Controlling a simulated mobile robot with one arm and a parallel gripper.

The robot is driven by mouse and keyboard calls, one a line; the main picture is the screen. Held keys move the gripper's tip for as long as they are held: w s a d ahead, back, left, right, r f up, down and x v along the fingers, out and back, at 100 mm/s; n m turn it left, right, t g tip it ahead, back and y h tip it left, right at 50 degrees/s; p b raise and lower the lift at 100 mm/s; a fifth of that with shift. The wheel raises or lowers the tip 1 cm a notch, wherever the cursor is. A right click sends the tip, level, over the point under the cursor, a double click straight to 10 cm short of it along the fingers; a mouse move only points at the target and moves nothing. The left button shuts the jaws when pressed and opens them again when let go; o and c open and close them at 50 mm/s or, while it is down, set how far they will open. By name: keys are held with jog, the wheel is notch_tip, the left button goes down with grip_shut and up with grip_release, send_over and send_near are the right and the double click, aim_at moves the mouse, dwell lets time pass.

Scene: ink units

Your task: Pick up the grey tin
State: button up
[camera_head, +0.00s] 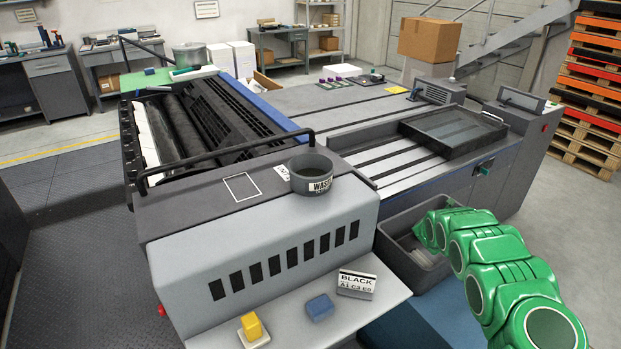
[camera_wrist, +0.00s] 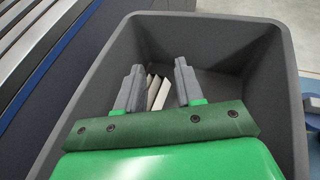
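A round grey tin (camera_head: 311,172), open at the top and with a white label starting "WAS", stands upright on the near housing of the press. Another round grey pot (camera_head: 189,56) stands at the far left of the press. I cannot tell from the frames which one the task means. My gripper (camera_wrist: 158,76) is open, its two grey fingers apart, pointing down into a grey bin (camera_wrist: 98,98). White sheets or strips (camera_wrist: 156,90) lie in the bin between and beyond the fingers. Neither round vessel shows in the wrist view. The labelled tin is left of my green arm in the head view.
The grey bin (camera_head: 392,257) stands beside the press. A box marked BLACK (camera_head: 356,284), a blue block (camera_head: 320,307) and a yellow block (camera_head: 251,326) sit on the front shelf. A black rail (camera_head: 225,153) runs just behind the labelled tin. Pallets (camera_head: 594,100) stand right.

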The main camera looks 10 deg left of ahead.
notch_tip(320, 180, up, 40)
jog(key=s+a+n+y, duration=0.1)
jog(key=s+a, duration=0.5)
jog(key=a, duration=0.7)
jog(key=s+a+n+y, duration=0.1)
jog(key=s+a, duration=0.6)
jog(key=a, duration=0.7)
jog(key=s+a+f+n+y, duration=0.1)
jog(key=s+a, duration=0.6)
jog(key=a, duration=0.6)
jog(key=shift+a+g+y, duration=0.3)
jog(key=shift+a, duration=0.1)
jog(key=s+a+n+y, duration=0.1)
jog(key=s+a, duration=0.9)
jog(key=s, duration=0.2)
send_near(290, 165)
jog(key=shift+w, duration=0.95)
jog(key=shift+x, duration=3.95)
jog(key=shift+s+f, duration=0.1)
jog(key=shift+s, duration=0.05)
